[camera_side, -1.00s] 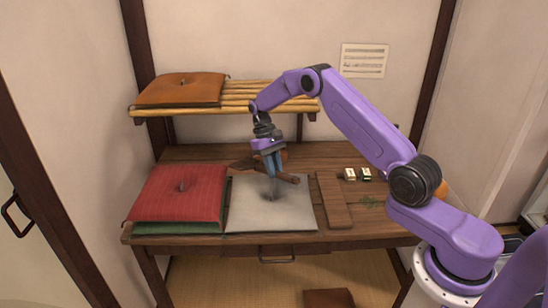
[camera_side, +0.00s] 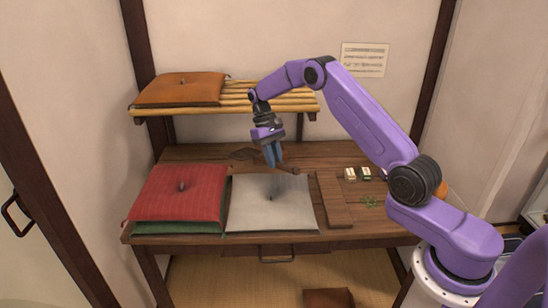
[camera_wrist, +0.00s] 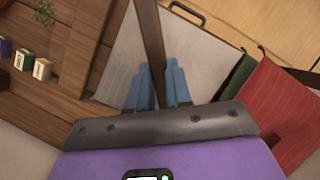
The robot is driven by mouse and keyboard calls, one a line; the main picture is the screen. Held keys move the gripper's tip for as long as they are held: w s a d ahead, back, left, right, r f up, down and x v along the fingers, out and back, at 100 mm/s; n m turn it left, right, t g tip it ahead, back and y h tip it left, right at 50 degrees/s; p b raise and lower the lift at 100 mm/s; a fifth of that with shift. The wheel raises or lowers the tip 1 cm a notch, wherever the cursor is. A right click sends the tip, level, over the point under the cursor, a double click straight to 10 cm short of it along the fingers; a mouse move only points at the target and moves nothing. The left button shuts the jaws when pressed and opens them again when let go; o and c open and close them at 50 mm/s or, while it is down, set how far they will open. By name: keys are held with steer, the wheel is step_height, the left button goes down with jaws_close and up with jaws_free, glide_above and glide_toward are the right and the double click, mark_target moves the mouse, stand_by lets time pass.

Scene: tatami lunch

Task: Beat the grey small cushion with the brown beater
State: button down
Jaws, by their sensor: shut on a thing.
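The grey cushion (camera_side: 255,215), with a dark tuft in its middle, lies flat on the wooden table. It also shows in the wrist view (camera_wrist: 200,55). My gripper (camera_side: 273,163) is above the cushion's back edge, pointing down, and is shut on the brown beater (camera_wrist: 149,30). In the wrist view the beater is a dark strip running between the blue fingers and across the cushion. In the side view one end of it shows right of the fingers; the rest is partly hidden and hard to tell from the table. The beater looks clear of the cushion.
A red cushion (camera_side: 178,195) lies on a green one (camera_side: 175,229) at the left. A shelf of yellow slats (camera_side: 265,98) behind holds an orange cushion (camera_side: 180,89). A wooden board (camera_side: 332,200) and small boxes (camera_side: 351,174) lie to the right.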

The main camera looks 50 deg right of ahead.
step_height(320, 180, down, 8)
step_height(320, 180, up, 9)
steer(key=shift+r, duration=0.1)
steer(key=s+a, duration=0.4)
steer(key=s, duration=0.4)
steer(key=s+a+n, duration=0.1)
steer(key=s+a, duration=0.3)
steer(key=s, duration=0.5)
steer(key=shift+s+r+n+h, duration=0.15)
steer(key=shift+r+n+h, duration=0.15)
steer(key=shift+r, duration=0.05)
